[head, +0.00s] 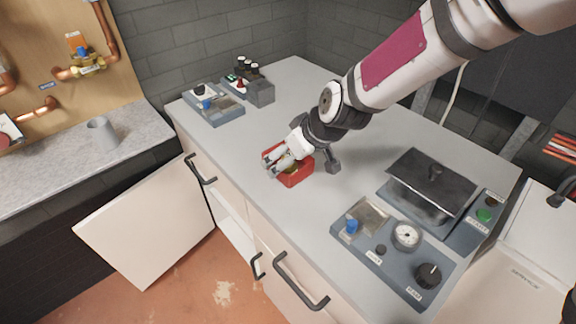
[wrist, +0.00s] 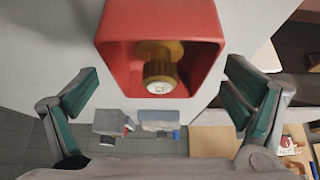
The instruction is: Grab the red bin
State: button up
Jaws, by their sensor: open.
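The red bin (head: 297,177) sits on the grey countertop near its front edge in the head view. In the wrist view the red bin (wrist: 205,25) fills the top middle, with a brass fitting (wrist: 160,68) inside it. My gripper (head: 280,160) is over the bin in the head view and hides part of it. In the wrist view my gripper (wrist: 158,98) is open, with one green-padded finger to each side of and below the bin. I see no finger touching it.
A dark hammer-like object (head: 333,162) stands close to the right of the bin. Control panels (head: 392,245) and a lidded box (head: 432,185) are at the right. More devices (head: 215,104) stand at the back left. A cabinet door (head: 145,225) hangs open below.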

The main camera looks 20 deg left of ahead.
jog(key=shift+x, duration=0.85)
jog(key=shift+c, duration=0.3)
jog(key=c, duration=1.4)
jog(key=shift+r, duration=0.1)
jog(key=shift+c, duration=0.2)
